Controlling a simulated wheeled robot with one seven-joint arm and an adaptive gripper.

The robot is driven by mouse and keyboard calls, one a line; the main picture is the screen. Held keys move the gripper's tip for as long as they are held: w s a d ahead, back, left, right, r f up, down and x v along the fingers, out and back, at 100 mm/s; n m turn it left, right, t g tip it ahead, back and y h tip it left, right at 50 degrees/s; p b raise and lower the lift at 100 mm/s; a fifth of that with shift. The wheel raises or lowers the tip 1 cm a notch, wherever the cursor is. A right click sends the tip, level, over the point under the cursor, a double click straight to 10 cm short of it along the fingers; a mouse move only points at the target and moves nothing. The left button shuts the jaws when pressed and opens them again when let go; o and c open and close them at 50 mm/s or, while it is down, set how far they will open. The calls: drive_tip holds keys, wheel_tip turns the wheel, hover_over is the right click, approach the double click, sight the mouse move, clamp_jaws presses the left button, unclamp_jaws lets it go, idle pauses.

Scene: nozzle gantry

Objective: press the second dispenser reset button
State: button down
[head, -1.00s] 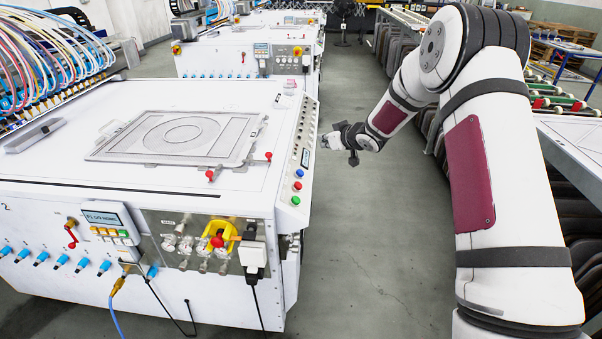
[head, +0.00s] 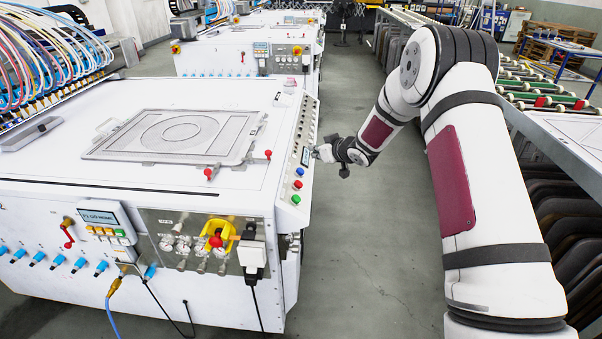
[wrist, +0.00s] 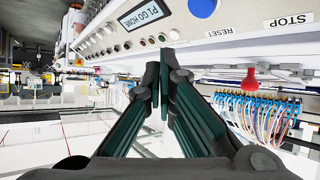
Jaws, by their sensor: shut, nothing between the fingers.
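A sloped control strip (head: 303,150) runs along the right edge of the near white machine. It bears a row of small buttons (head: 308,118), a small display (head: 306,156), and blue, red and green buttons. In the wrist view, the blue button (wrist: 202,8) has a RESET label beside it, and the small buttons (wrist: 124,46) run left past the display (wrist: 144,14). I cannot tell which is the second dispenser's reset. My gripper (head: 318,153) is shut and empty beside the strip near the display. Its fingertips (wrist: 163,60) point at the small buttons; contact is unclear.
A flat grey frame (head: 175,135) lies on the machine top, with a red-knobbed clamp (head: 267,155) near the strip. The grey floor aisle (head: 365,240) is clear. A roller conveyor (head: 545,95) stands at the right.

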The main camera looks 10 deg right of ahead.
drive_tip(key=shift+w+a+f+b, duration=0.2)
drive_tip(key=shift+a+f+b, duration=0.45)
drive_tip(key=shift+f, duration=0.4)
drive_tip(key=shift+w+a+f+b, duration=0.2)
drive_tip(key=shift+a+f+b, duration=0.25)
drive_tip(key=shift+a+f, duration=0.45)
drive_tip(key=shift+d+f, duration=0.1)
drive_tip(key=shift+f, duration=0.1)
drive_tip(key=shift+a+f, duration=0.2)
drive_tip(key=shift+f, duration=0.05)
drive_tip(key=shift+w+a+f+b, duration=0.1)
drive_tip(key=shift+a+f+b, duration=0.2)
drive_tip(key=shift+f+b, duration=0.25)
idle(0.6)
drive_tip(key=shift+d+r, duration=0.1)
drive_tip(key=shift+r, duration=0.1)
drive_tip(key=shift+d+r+p, duration=0.35)
drive_tip(key=shift+d+r, duration=0.1)
drive_tip(key=shift+r, duration=0.25)
drive_tip(key=shift+s+d+r+p, duration=0.25)
drive_tip(key=shift+d+r+p, duration=0.4)
drive_tip(key=shift+r, duration=0.4)
drive_tip(key=shift+s+d+r+p, duration=0.25)
drive_tip(key=shift+d+r+p, duration=0.25)
drive_tip(key=shift+d+r, duration=0.4)
drive_tip(key=shift+a+r, duration=0.15)
drive_tip(key=shift+r, duration=0.05)
